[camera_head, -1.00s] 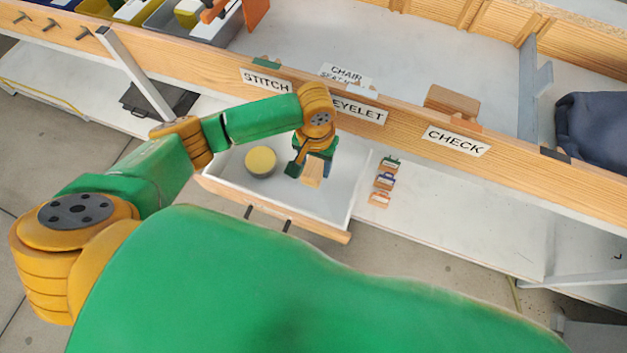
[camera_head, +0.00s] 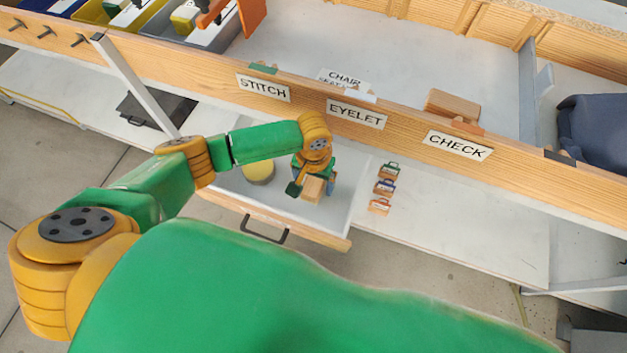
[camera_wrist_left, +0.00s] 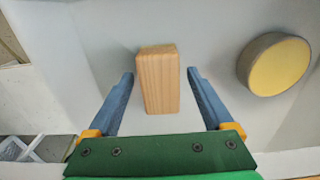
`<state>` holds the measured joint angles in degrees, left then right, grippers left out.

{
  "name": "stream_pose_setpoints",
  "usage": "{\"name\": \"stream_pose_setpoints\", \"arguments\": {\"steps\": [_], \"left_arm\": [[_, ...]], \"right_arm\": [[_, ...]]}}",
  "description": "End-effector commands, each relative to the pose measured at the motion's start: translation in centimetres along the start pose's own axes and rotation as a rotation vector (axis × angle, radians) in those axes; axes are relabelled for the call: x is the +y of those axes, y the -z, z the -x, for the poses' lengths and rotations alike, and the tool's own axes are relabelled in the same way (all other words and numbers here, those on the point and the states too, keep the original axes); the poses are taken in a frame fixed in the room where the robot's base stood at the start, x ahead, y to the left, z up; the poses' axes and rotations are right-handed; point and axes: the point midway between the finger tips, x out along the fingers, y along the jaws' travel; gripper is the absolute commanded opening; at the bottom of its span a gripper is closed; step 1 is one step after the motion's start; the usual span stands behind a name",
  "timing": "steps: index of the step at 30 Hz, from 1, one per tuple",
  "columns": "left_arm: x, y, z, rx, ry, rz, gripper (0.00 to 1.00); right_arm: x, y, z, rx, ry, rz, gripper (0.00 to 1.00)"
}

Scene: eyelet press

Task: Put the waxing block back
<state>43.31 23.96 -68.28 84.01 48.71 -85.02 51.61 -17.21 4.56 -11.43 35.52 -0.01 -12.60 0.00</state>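A light wooden block (camera_head: 312,189), which I take to be the waxing block, is in the open white drawer (camera_head: 338,212). It also shows in the left wrist view (camera_wrist_left: 158,80), between the two blue fingers with a gap on each side. My left gripper (camera_head: 311,184) is over the drawer, around the block; in the left wrist view the gripper (camera_wrist_left: 160,78) is open. The block appears to be on the drawer floor. My right gripper is not in view.
A round yellow-topped tin (camera_wrist_left: 280,67) is in the drawer to the block's right in the wrist view; the tin (camera_head: 258,172) is partly behind my arm in the head view. Several small coloured clips (camera_head: 385,186) lie right of the drawer. Another wooden block (camera_head: 452,103) is behind the CHECK label.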

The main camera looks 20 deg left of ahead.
Motion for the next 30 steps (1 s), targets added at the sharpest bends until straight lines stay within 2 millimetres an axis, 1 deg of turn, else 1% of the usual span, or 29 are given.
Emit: {"name": "stream_pose_setpoints", "arguments": {"steps": [2,4,5,9,12,16,18,21,30], "left_arm": [[0.0,0.0,0.2,0.001,0.000,0.000,0.85],[0.0,0.1,1.3,0.001,-0.001,0.000,0.85],[0.1,0.0,2.0,0.001,-0.002,-0.001,0.85],[0.1,0.1,6.3,0.004,-0.003,-0.001,0.85],[0.1,0.1,8.9,0.003,-0.003,0.000,0.85],[0.0,0.1,11.3,0.001,-0.001,0.001,0.85],[0.0,0.1,12.0,0.001,-0.002,0.001,0.85],[0.0,0.0,12.4,0.000,-0.001,0.001,0.85],[0.0,0.0,12.3,-0.001,-0.001,0.001,0.85]], "right_arm": [[-0.1,0.0,0.1,0.000,0.001,0.000,0.50],[-0.1,0.1,0.6,0.001,0.002,0.000,0.50],[-0.1,0.1,0.9,0.001,0.002,0.000,0.50],[-0.1,0.3,2.4,0.001,0.002,0.000,0.50],[-0.1,0.3,3.0,0.001,0.002,0.000,0.50],[-0.1,0.4,3.5,0.001,0.002,0.000,0.50],[-0.1,0.4,3.6,0.001,0.002,0.000,0.50],[0.0,0.4,3.6,0.001,0.002,0.000,0.50],[0.1,0.3,3.5,0.000,0.000,0.001,0.50]]}}
